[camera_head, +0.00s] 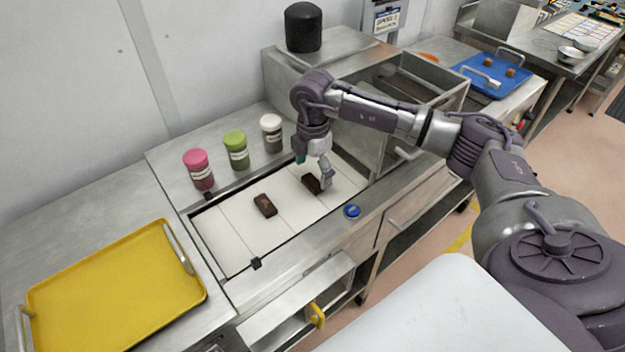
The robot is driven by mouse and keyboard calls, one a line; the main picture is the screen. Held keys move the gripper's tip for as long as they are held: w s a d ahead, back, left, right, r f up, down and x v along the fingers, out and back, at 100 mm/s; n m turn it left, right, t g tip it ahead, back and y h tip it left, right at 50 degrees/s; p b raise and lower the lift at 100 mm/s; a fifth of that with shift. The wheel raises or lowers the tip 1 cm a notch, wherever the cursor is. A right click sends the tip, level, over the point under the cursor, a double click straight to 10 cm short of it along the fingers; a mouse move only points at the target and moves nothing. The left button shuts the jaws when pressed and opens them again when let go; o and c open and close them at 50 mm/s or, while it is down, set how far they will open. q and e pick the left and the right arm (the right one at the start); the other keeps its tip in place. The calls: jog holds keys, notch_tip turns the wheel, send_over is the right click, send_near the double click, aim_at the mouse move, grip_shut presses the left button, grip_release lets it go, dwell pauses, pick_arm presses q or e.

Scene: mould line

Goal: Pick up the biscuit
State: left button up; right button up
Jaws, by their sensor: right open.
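A dark brown oblong biscuit (265,205) lies on the white belt (232,240) with nothing touching it. A second dark brown biscuit (311,184) lies to its right on the belt. My right gripper (324,180) points down right beside this second biscuit and hides part of its right end. Its jaws are open. I cannot tell whether a finger touches the biscuit. My left gripper is not in view.
Pink-, green- and white-lidded jars (201,172) stand behind the belt. An empty yellow tray (115,290) lies at the left. A metal housing (400,85) stands right of the belt. A blue tray (488,76) with small brown pieces is at the back right. A blue button (352,211) is in front.

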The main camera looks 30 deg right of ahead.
aim_at(312, 181)
notch_tip(312, 181, down, 2)
jog(key=shift+f, duration=0.55)
jog(key=shift+c, duration=0.4)
jog(key=c, duration=0.8)
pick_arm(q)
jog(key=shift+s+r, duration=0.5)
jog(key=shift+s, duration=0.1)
pick_arm(e)
jog(key=shift+r, duration=0.15)
